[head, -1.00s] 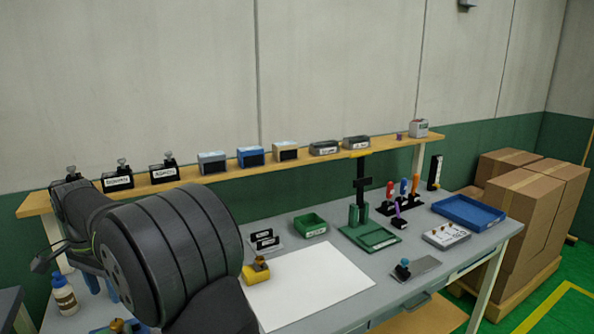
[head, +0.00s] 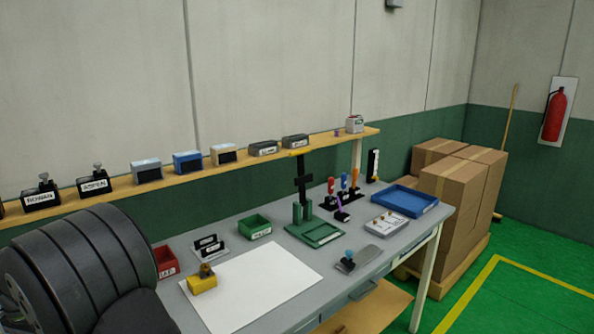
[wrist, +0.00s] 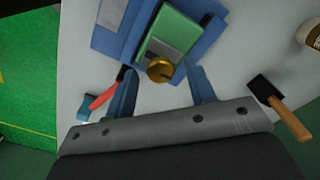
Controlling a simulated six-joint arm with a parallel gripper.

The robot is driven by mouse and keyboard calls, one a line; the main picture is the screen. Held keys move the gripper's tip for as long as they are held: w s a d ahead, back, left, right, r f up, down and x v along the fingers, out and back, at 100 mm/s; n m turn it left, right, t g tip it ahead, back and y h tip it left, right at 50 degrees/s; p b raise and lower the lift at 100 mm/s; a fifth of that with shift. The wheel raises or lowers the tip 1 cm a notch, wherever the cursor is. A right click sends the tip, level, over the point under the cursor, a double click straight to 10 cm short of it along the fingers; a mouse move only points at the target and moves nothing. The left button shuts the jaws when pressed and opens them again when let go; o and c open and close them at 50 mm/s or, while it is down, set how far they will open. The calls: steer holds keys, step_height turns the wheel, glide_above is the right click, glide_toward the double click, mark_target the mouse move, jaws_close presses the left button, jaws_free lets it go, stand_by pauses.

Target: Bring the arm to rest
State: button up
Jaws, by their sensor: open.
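My gripper (wrist: 160,78) shows in the wrist view with its two blue fingers apart and nothing held between them. Past the fingertips lies a blue fixture (wrist: 112,40) with a green block (wrist: 172,34) on it. A round brass knob (wrist: 160,69) shows at the block's near end, between the fingertips in the picture. I cannot tell how far the fingers are from it. In the head view only my dark arm links show at the lower left, and the gripper is out of view.
A red-handled tool (wrist: 103,96) lies by the left finger and a hammer (wrist: 280,106) to the right. The bench in the head view holds a white sheet (head: 255,285), a green bin (head: 255,228) and a blue tray (head: 405,203). A shelf (head: 120,189) runs behind.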

step_height(320, 180, up, 18)
step_height(320, 180, down, 18)
steer(key=shift+f, duration=0.1)
steer(key=n, duration=1.3)
steer(key=shift+n, duration=2.5)
